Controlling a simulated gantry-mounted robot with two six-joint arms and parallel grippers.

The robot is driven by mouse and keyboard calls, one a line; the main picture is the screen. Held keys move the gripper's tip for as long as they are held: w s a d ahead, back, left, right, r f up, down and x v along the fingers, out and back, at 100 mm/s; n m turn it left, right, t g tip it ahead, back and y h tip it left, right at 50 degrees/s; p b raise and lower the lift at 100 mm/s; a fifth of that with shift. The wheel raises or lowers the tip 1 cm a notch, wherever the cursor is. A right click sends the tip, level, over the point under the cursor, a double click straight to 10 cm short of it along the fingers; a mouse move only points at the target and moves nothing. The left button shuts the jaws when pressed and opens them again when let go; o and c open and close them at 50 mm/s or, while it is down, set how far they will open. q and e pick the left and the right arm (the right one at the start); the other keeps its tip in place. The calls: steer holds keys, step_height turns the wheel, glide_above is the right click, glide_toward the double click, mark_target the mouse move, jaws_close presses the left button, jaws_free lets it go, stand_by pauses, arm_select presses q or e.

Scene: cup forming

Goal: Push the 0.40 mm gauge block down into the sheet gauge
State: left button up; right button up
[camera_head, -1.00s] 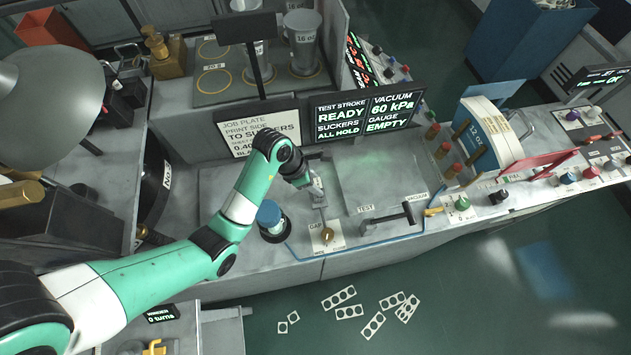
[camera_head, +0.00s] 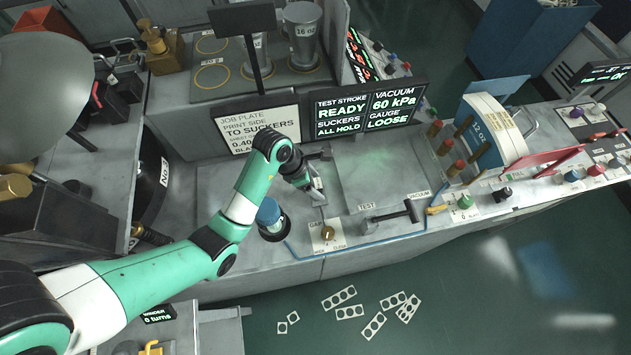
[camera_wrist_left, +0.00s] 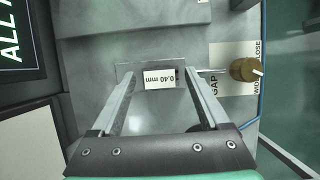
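The 0.40 mm gauge block (camera_wrist_left: 165,77) shows in the left wrist view as a pale labelled face, its print upside down. The sheet gauge's slot is not clearly visible under the fingers, so the block's depth cannot be told. The display (camera_head: 388,107) reads "GAUGE LOOSE". My right gripper is not in view.
The brass gap knob (camera_head: 327,233) stands close in front of the left gripper. A blue-capped cylinder (camera_head: 269,213) is to its left. A black test lever (camera_head: 390,217) stands to the right. The job plate sign (camera_head: 258,133) is behind. The flat grey plate between has free room.

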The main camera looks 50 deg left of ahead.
arm_select(q)
steer(key=p+v, duration=0.6)
steer(key=v, duration=0.5)
steer(key=shift+r, duration=0.4)
steer(key=shift+s, duration=0.1)
